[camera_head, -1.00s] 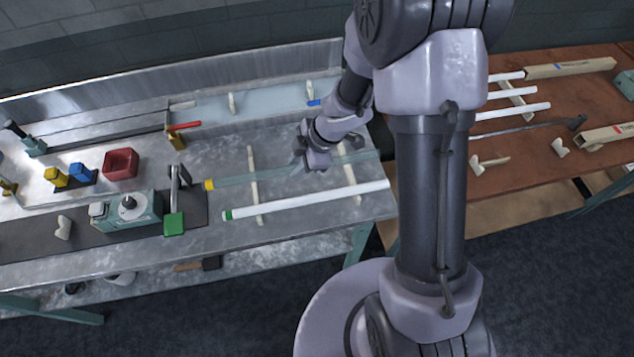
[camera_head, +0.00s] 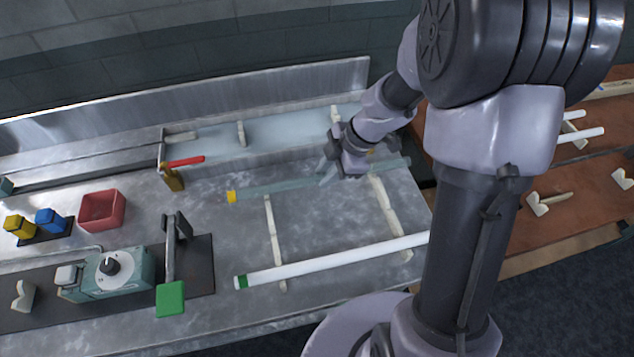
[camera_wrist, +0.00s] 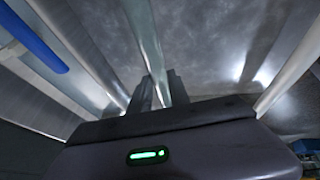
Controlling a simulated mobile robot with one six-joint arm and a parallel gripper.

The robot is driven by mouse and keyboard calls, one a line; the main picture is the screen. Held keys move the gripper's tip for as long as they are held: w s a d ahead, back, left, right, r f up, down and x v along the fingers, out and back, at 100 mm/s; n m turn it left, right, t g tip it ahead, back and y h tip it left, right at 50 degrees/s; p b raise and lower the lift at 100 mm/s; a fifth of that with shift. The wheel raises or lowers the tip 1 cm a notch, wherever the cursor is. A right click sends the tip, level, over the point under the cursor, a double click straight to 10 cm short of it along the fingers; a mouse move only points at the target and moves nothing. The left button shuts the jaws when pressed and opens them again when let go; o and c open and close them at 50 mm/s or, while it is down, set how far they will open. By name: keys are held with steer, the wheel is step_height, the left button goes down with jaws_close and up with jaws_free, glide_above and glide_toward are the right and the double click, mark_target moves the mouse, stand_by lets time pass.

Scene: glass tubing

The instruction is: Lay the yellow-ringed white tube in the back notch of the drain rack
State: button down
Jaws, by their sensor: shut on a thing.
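My gripper (camera_head: 329,172) is shut on the yellow-ringed tube, over the back part of the metal bench. The tube (camera_head: 285,186) looks see-through grey rather than white. Its yellow ring (camera_head: 231,197) is at the left end, and its right end shows past my gripper. In the wrist view the tube (camera_wrist: 148,40) runs down between the fingers (camera_wrist: 158,90). Two pale notched-looking rails, likely the rack, stand below: a left rail (camera_head: 274,235) and a right rail (camera_head: 385,205). The tube passes over or near their back ends; I cannot tell whether it touches them.
A white tube with a green ring (camera_head: 330,262) lies across the rails' front. Behind is a trough (camera_head: 285,135); a blue tube (camera_wrist: 35,38) shows in the wrist view. A red-handled stand (camera_head: 173,175), red bin (camera_head: 101,210) and teal device (camera_head: 118,272) are left.

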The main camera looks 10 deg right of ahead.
steer(key=shift+s+a+f, duration=0.1)
steer(key=shift+s+f, duration=0.2)
steer(key=shift+f, duration=0.05)
steer(key=shift+r, duration=0.15)
steer(key=shift+w+d, duration=0.15)
steer(key=shift+d, duration=0.05)
steer(key=shift+f+p, duration=0.3)
steer(key=shift+f, duration=0.15)
steer(key=c, duration=1.2)
jaws_free()
steer(key=shift+f, duration=0.1)
steer(key=shift+c, duration=0.2)
